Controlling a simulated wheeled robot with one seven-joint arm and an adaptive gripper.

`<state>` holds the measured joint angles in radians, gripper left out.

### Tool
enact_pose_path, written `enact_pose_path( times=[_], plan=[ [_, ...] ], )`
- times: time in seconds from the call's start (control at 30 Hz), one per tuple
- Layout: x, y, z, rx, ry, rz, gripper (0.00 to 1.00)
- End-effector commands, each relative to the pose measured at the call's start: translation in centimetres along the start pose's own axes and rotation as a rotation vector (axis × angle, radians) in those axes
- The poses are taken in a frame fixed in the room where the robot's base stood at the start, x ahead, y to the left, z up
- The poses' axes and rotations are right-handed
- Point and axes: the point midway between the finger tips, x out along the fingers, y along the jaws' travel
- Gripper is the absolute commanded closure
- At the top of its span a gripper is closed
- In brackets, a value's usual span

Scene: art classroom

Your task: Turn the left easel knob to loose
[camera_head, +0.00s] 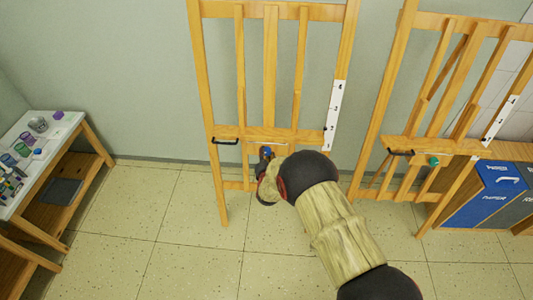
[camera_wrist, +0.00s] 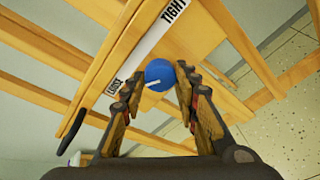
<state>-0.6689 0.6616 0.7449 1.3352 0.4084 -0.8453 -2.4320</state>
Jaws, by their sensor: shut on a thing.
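The left easel (camera_head: 201,80) is a wooden frame standing against the wall. Its blue knob (camera_head: 266,152) sits on the lower crossbar, partly hidden by my gripper (camera_head: 266,168). In the wrist view the round blue knob (camera_wrist: 160,74) shows between the two fingertips, and my gripper (camera_wrist: 158,90) is shut on it. The knob has a white pointer line, directed left toward the LOOSE end of the white label strip (camera_wrist: 146,48). TIGHT is printed at the strip's other end.
The right easel (camera_head: 381,90) has a green knob (camera_head: 433,161). Blue and grey bins (camera_head: 487,193) stand at the right. A table with art supplies (camera_head: 72,119) is at the left. The tiled floor between table and left easel is clear.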

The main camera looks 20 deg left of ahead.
Motion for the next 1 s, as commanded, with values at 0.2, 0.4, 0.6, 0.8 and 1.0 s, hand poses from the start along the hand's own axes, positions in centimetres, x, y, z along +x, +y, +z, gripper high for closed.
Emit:
enact_pose_path(
  times=[0.2, 0.4, 0.6, 0.8, 1.0],
  plan=[
    [0.0, 0.24, -0.02, -0.055, -0.003, -0.008, 0.95],
    [0.03, 0.22, -0.04, -0.07, -0.004, -0.011, 0.95],
    [0.03, 0.21, -0.04, -0.07, -0.004, -0.011, 0.95],
    [0.03, 0.2, -0.02, -0.069, -0.005, -0.011, 0.64],
    [0.02, 0.11, -0.02, -0.068, -0.005, -0.012, 0.53]
  ],
)
